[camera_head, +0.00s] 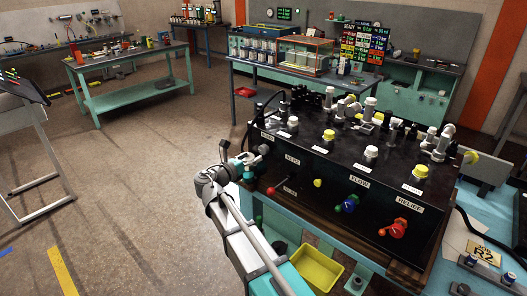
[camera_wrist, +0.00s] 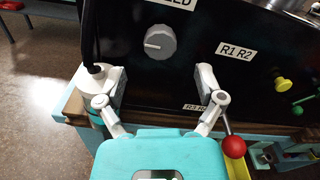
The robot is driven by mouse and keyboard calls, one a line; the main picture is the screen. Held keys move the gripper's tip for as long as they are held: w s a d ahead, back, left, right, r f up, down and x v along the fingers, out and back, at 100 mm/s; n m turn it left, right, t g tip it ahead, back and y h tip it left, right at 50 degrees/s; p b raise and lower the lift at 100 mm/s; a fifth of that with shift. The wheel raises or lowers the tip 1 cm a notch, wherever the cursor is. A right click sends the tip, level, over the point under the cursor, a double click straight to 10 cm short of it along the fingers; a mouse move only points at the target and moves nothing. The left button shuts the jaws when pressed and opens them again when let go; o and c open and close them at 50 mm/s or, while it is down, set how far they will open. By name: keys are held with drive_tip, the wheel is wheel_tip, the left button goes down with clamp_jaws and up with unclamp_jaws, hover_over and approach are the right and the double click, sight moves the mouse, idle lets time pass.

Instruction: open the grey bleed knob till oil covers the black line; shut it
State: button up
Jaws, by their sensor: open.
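The grey bleed knob (camera_wrist: 160,42) is round, with a pale pointer mark, on the black panel (camera_wrist: 205,25) below a label ending in "ED". My gripper (camera_wrist: 160,88) is open and empty in the wrist view, its fingers spread wide below the knob and apart from it. I cannot make out oil or a black line.
Yellow and green knobs (camera_wrist: 282,84) are further right. In the head view, blue (camera_head: 350,203) and red (camera_head: 398,228) knobs line the panel; a yellow bin (camera_head: 318,268) is below.

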sight(262, 151)
drive_tip(key=shift+x, duration=2.8)
drive_tip(key=c, duration=1.1)
drive_tip(key=shift+c, duration=0.2)
drive_tip(key=shift+m, duration=0.4)
drive_tip(key=m, duration=1.1)
drive_tip(key=shift+s, duration=0.1)
